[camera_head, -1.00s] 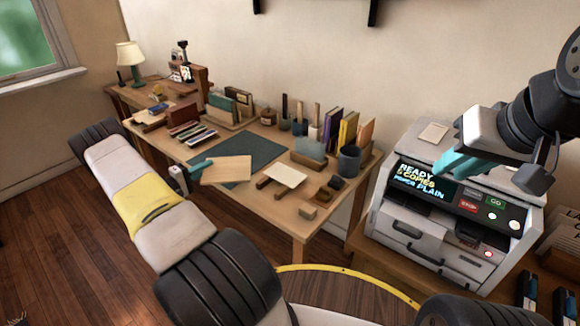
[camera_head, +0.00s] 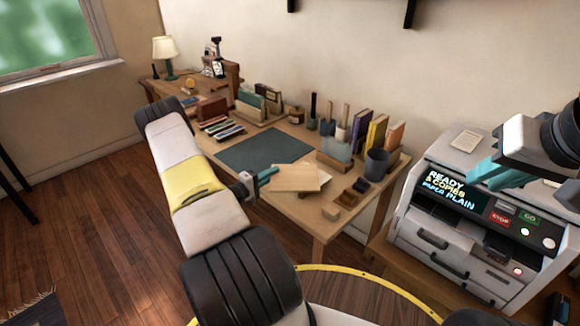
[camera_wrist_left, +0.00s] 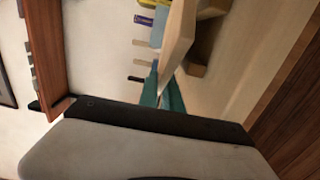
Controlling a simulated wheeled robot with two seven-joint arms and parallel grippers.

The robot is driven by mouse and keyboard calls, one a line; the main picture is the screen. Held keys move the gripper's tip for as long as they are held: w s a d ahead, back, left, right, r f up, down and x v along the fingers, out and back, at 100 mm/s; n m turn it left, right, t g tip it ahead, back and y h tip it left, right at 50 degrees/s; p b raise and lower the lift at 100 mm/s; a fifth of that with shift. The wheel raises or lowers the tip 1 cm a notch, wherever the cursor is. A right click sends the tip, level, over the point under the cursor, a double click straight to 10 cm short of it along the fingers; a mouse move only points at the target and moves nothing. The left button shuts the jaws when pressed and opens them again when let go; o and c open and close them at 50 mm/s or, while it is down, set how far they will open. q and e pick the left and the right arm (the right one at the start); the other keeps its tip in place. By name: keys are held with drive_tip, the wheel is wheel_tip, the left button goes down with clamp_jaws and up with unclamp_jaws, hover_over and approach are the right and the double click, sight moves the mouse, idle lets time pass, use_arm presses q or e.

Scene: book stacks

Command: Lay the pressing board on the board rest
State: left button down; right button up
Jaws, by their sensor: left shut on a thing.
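The pressing board (camera_head: 296,178) is a flat pale wooden board, held at its left edge by my left gripper (camera_head: 266,177), whose teal fingers are shut on it. In the left wrist view the board (camera_wrist_left: 178,38) stands out from the teal fingers (camera_wrist_left: 162,88). In the head view it overlaps a pale slab (camera_head: 325,179) near the desk's front edge, which seems to be on the board rest; the rest's supports are mostly hidden. I cannot tell whether the board touches it. My right gripper (camera_head: 485,178) is in front of the copier; its jaw opening is unclear.
A dark green mat (camera_head: 250,150) lies on the desk left of the board. Small blocks (camera_head: 331,211) and a dark cup (camera_head: 376,162) stand to the right. Books (camera_head: 360,128) and jars line the back. A copier (camera_head: 460,215) stands at the right.

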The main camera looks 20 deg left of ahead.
use_arm(q)
drive_tip(key=shift+a+f, duration=0.1)
drive_tip(key=shift+f, duration=1.3)
drive_tip(key=c, duration=1.5)
unclamp_jaws()
